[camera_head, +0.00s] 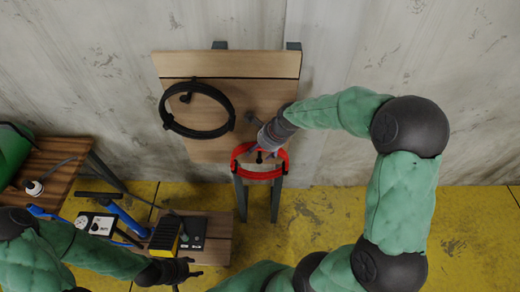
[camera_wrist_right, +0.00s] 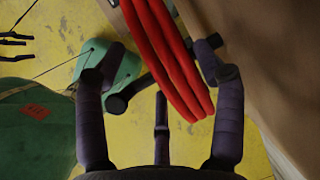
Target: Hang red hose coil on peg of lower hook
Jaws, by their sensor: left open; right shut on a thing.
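The red hose coil (camera_head: 243,165) is a ring at the lower right of the wooden board (camera_head: 240,94). My right gripper (camera_head: 268,143) is shut on its upper part; in the right wrist view the red strands (camera_wrist_right: 165,55) run between the fingers. A dark peg (camera_wrist_right: 120,102) with a round end shows beside the strands there, and a dark peg end (camera_head: 260,156) shows within the ring in the head view. I cannot tell whether the coil rests on it. Another hook (camera_head: 250,117) is just above, partly hidden by the gripper. My left gripper (camera_head: 185,270) is open and empty at the lower left.
A black hose coil (camera_head: 166,117) hangs on the board's upper left hook. Below stand a low wooden table (camera_head: 218,225) with a yellow-and-black device (camera_head: 165,236), and a blue pump (camera_head: 125,217). A wooden bench (camera_head: 55,165) is at left. The yellow floor at right is clear.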

